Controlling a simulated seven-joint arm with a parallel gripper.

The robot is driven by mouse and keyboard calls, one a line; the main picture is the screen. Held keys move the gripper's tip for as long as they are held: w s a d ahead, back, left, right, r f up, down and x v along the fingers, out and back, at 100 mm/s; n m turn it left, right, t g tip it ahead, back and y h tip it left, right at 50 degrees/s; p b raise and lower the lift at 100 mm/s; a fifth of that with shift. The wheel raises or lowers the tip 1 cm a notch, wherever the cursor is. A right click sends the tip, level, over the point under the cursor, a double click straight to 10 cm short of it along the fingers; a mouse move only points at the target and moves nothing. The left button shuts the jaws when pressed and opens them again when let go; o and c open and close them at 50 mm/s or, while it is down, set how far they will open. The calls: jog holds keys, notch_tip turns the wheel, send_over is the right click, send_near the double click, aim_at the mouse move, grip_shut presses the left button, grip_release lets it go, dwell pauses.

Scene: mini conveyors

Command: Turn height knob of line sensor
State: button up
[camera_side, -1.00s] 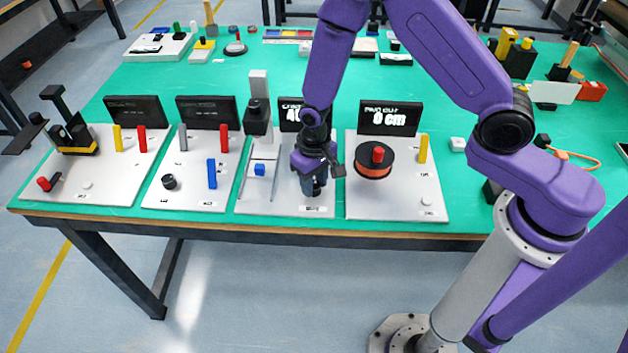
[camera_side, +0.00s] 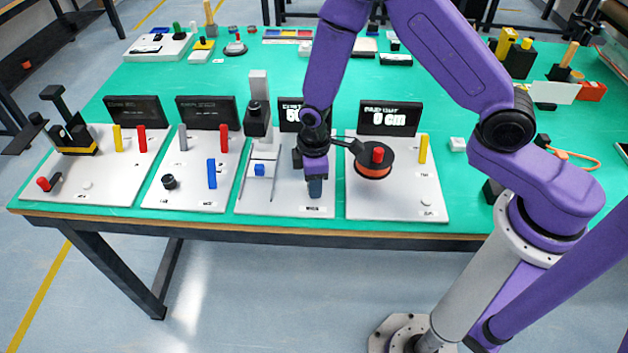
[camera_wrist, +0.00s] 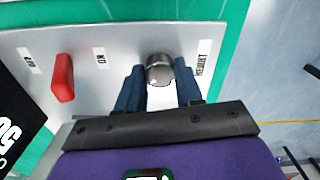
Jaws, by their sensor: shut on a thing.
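The height knob (camera_wrist: 160,68) is a round dark knob in the wrist view, beside a printed "HEIGHT" label. My gripper (camera_wrist: 159,82) has its two blue fingers on either side of it, shut on the knob. In the side view my gripper (camera_side: 315,188) points down at the front right of the sensor's white board and hides the knob. The line sensor (camera_side: 258,121) is a black block on a grey post above the board. Its black display (camera_side: 289,106) shows a number starting with 5, partly hidden by my arm.
A red switch (camera_wrist: 63,77) stands on the same board near an "ON" label. A small blue cube (camera_side: 260,169) sits between rails below the sensor. Another board (camera_side: 190,190) stands at the left.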

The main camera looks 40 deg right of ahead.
jog(key=shift+n, duration=2.2)
jog(key=o, duration=1)
jog(key=shift+o, duration=0.2)
notch_tip(320, 180, up, 18)
jog(key=shift+f, duration=0.25)
jog(key=s+d+r+m, duration=0.1)
jog(key=s+d, duration=0.4)
jog(key=s, duration=0.7)
jog(key=s+d+r+m, duration=0.1)
jog(key=s+d+r, duration=0.3)
jog(key=s, duration=0.9)
jog(key=shift+d+m, duration=0.4)
jog(key=shift+d, duration=0.05)
